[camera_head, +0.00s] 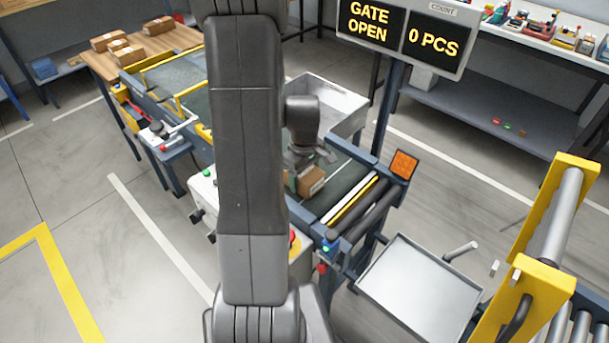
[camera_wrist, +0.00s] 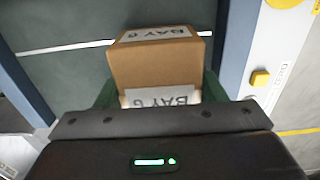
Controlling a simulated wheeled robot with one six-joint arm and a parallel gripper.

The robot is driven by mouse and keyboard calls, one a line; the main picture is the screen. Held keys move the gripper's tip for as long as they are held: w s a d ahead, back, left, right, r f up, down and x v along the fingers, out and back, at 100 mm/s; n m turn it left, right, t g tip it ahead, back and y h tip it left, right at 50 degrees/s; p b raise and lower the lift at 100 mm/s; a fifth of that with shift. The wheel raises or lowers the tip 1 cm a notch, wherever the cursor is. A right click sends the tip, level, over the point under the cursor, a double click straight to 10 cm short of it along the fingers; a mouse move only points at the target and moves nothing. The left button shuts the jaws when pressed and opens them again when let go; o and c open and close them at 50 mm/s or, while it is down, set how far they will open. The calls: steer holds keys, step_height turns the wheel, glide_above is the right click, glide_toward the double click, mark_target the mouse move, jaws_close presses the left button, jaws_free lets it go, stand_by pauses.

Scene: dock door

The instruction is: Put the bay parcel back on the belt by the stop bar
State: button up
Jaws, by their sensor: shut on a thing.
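The bay parcel, a small brown box (camera_head: 312,183), has white labels reading "BAY 6" in the wrist view (camera_wrist: 160,68). My gripper (camera_head: 303,170) is shut on it, with green fingers at its two sides in the wrist view (camera_wrist: 160,95). The parcel is over the dark green belt (camera_head: 347,173), close to the belt's near end. I cannot tell whether its underside touches the belt. A yellow-and-white striped bar (camera_head: 352,202), likely the stop bar, crosses the belt's end just right of the parcel. My arm hides part of the belt.
A sign (camera_head: 403,35) reads "GATE OPEN" and "0 PCS". A grey metal tray (camera_head: 420,290) stands beyond the belt's end, and an open metal bin (camera_head: 335,100) stands behind. Several parcels lie on a wooden table (camera_head: 165,43) at back left. A yellow-framed roller unit (camera_head: 545,290) stands right.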

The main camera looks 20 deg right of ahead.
steer(key=shift+f, duration=0.2)
steer(key=o, duration=1.1)
step_height(320, 180, up, 12)
steer(key=shift+r, duration=0.2)
